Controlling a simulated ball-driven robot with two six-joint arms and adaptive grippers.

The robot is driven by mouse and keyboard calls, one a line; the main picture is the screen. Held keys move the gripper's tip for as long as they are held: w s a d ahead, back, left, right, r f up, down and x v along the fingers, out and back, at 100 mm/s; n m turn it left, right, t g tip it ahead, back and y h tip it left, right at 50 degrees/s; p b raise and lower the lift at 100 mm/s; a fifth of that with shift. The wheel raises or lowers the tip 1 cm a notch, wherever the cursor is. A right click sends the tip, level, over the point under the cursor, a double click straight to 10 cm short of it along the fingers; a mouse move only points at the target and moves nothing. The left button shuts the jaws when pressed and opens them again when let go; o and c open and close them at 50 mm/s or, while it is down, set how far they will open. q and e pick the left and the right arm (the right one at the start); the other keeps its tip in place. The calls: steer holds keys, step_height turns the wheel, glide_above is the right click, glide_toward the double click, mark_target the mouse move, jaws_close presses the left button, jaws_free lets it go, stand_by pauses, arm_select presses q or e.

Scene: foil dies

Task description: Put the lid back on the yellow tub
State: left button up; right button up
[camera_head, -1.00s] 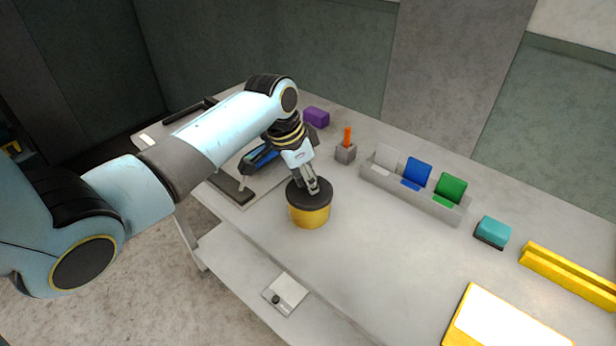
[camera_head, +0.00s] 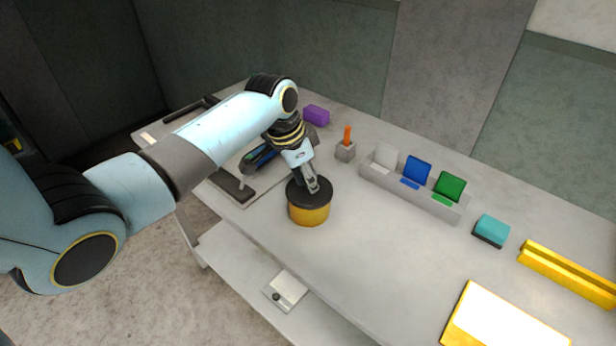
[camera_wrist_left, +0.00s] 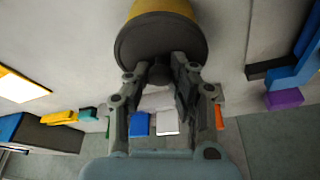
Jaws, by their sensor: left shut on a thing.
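The yellow tub (camera_head: 310,215) stands upright on the table near its front edge, and its yellow wall also shows in the left wrist view (camera_wrist_left: 163,8). The dark round lid (camera_head: 322,197) sits over the tub's top with no clear gap visible. My left gripper (camera_head: 313,188) points down at the lid from above. In the left wrist view its two fingers (camera_wrist_left: 160,74) are shut on the knob at the middle of the lid (camera_wrist_left: 140,40). My right gripper is not in view.
A grey rack (camera_head: 412,195) with white, blue and green cards stands behind the tub. A small grey holder (camera_head: 345,152) with an orange stick, a purple block (camera_head: 316,115) and a teal block (camera_head: 491,231) are nearby. Table right of the tub is clear.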

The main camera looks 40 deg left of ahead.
arm_select(q)
steer(key=o, duration=1.4)
step_height(320, 180, up, 3)
steer(key=p, duration=0.3)
steer(key=shift+r+p, duration=0.85)
steer(key=shift+r, duration=1.15)
